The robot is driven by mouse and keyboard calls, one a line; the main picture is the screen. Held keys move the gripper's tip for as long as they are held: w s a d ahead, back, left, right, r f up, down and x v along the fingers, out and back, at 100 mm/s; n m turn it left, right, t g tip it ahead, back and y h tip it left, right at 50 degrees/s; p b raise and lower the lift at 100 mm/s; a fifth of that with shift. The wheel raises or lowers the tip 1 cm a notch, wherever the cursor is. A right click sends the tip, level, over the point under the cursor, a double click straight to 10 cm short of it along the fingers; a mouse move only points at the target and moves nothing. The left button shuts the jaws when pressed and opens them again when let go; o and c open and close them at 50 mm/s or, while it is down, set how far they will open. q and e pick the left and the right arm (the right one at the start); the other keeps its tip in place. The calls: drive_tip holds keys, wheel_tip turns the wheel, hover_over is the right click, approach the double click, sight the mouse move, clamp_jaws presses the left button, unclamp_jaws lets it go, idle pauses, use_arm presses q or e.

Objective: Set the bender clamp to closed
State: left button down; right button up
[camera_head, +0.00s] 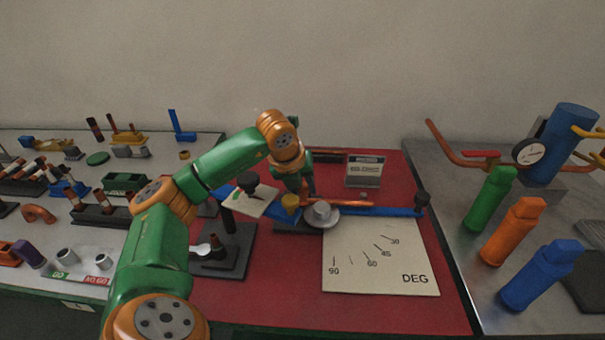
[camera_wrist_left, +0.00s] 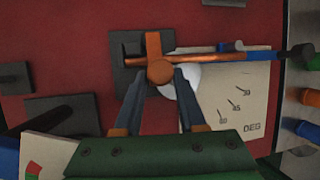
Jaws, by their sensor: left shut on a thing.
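The tube bender stands in the middle of the red mat, with a grey round die (camera_head: 321,214), a long blue handle (camera_head: 398,211) ending in a black knob, and a straight orange tube (camera_head: 345,203) along it. The bender clamp shows in the left wrist view as an orange lever with a round knob (camera_wrist_left: 160,71) over a dark base. The arm hides part of the bender. My right gripper is not in view.
A white angle board marked DEG (camera_head: 380,258) lies in front of the bender. A small sign (camera_head: 364,170) stands behind it. Green, orange (camera_head: 514,231) and blue cylinders stand on the right table. Parts and fittings crowd the left table.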

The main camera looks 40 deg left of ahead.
use_arm(q)
drive_tip(key=shift+s+d+f, duration=0.2)
drive_tip(key=shift+s+f, duration=0.05)
drive_tip(key=shift+f, duration=0.15)
idle(0.3)
drive_tip(key=c, duration=0.5)
unclamp_jaws()
drive_tip(key=shift+a, duration=0.1)
drive_tip(key=shift+r, duration=0.15)
drive_tip(key=v, duration=0.7)
